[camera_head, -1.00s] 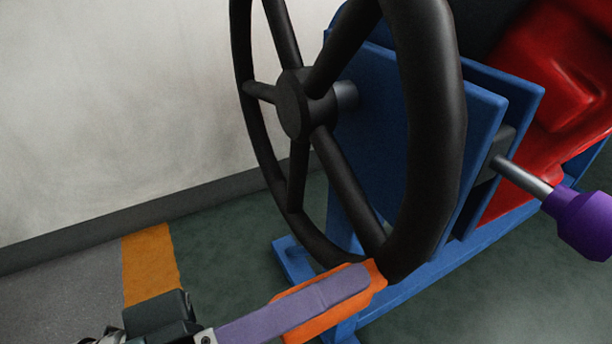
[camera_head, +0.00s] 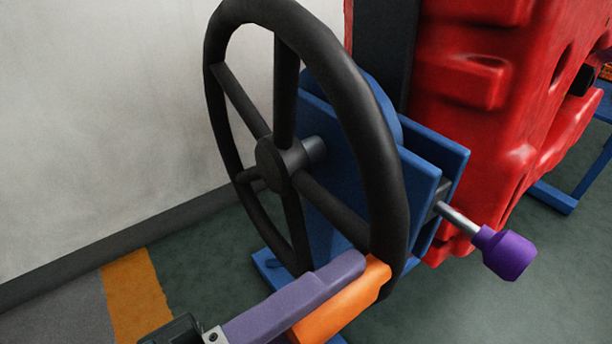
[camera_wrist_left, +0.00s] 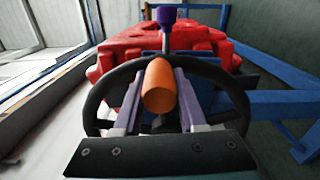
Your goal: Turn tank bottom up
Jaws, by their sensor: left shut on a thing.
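The black handwheel (camera_head: 391,165) stands upright on its blue mount, its hub facing left in the head view. An orange handle (camera_head: 345,305) sticks out from the lower part of its rim. My left gripper (camera_head: 362,272) is shut on this handle, one purple finger showing along it. In the left wrist view the handle (camera_wrist_left: 158,88) sits between both purple fingers. The red tank (camera_head: 480,110) is beyond the wheel, partly cut off by the picture edge. It also shows in the left wrist view (camera_wrist_left: 205,45). My right gripper is not in view.
A purple knob (camera_head: 508,254) on a metal rod sticks out from the blue mount plates (camera_head: 447,160). A blue frame leg (camera_head: 553,198) stands on the green floor at right. A pale wall (camera_head: 100,110) is at left. An orange floor stripe (camera_head: 137,295) lies at lower left.

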